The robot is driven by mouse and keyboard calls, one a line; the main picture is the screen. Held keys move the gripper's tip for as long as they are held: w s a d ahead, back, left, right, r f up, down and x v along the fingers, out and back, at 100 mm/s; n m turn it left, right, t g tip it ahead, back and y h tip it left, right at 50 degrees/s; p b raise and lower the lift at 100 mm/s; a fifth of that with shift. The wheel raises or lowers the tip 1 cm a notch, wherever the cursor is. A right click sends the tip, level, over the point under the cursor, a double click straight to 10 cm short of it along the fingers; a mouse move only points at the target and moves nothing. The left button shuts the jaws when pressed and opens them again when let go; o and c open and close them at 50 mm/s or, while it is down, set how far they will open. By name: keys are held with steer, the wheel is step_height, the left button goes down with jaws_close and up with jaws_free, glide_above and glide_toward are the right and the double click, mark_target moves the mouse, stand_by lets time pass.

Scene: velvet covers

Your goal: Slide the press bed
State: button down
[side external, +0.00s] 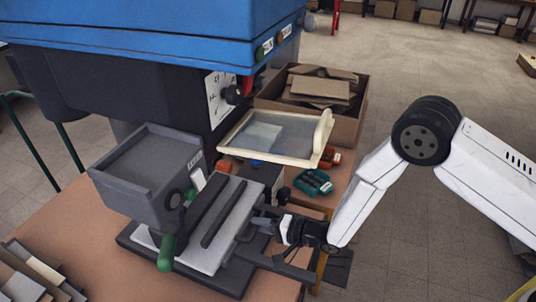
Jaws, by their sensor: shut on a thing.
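The press bed (223,238) is a light grey slab with dark bars on top, on a dark base plate (190,278) at the front of the table. A grey bracket-like handle (243,238) shows at its right edge. My gripper (258,222) reaches in from the right and is shut at this handle. The exact contact between the fingers and the handle is too small to see clearly.
A large blue-topped machine (140,30) with a dial stands behind. A cream-rimmed tray (265,138), a cardboard box (330,92) and a teal item (314,182) lie right of it. Cardboard pieces (35,275) are at the lower left. The floor at right is open.

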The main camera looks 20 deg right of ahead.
steer(key=shift+w+a, duration=0.2)
steer(key=shift+w, duration=0.05)
steer(key=c, duration=0.6)
jaws_free()
steer(key=shift+v, duration=3.9)
steer(key=shift+w, duration=0.1)
